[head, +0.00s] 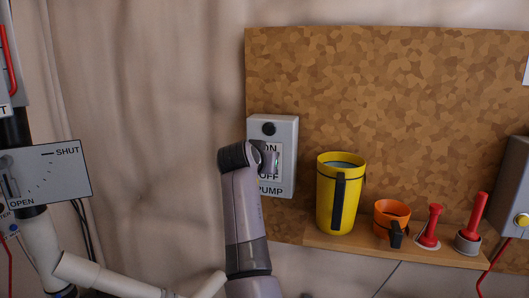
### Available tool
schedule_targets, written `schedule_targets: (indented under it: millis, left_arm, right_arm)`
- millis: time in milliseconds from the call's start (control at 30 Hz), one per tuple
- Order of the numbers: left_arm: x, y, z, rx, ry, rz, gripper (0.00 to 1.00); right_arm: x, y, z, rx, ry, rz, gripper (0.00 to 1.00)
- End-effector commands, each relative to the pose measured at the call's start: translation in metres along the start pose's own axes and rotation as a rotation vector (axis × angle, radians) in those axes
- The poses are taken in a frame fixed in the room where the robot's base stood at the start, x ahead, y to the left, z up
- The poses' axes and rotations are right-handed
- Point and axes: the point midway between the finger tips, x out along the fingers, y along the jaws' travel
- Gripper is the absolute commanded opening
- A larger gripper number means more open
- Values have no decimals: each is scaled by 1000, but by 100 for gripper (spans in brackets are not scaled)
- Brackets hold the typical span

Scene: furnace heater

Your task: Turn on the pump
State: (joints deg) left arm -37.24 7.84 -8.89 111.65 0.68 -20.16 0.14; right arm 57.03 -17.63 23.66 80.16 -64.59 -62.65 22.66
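The pump box (287,128) is a pale upright box on the left edge of the cork board, with ON, OFF and PUMP lettering. A black round knob (268,129) shows near its top. One of my arms, likely the right one, rises from the bottom and bends right in front of the box. Its gripper (270,160) is at the ON and OFF lettering and covers part of it. The fingers are too small and hidden to show their opening or contact. My other gripper does not show.
A wooden shelf (320,240) right of the box holds a yellow jug (326,195), an orange cup (391,218) and two red-handled tools (433,225). A grey OPEN/SHUT plate (60,180) and white pipes (110,277) are at the left. Bare wall lies between.

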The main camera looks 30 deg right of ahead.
Motion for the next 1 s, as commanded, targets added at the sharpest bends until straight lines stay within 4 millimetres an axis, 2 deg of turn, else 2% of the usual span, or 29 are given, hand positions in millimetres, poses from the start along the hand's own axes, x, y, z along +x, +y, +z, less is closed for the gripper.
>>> schedule_targets:
  millis: [167, 600, 633, 700, 1000]
  left_arm:
    - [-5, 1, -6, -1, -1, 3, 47]
    - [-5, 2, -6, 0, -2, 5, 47]
    - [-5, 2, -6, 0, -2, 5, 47]
    - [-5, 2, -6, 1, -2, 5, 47]
    - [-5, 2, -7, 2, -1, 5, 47]
  right_arm:
    - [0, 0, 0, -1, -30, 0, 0]
    - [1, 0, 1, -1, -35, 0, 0]
    - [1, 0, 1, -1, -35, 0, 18]
    - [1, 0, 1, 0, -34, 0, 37]
    - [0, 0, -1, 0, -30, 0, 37]
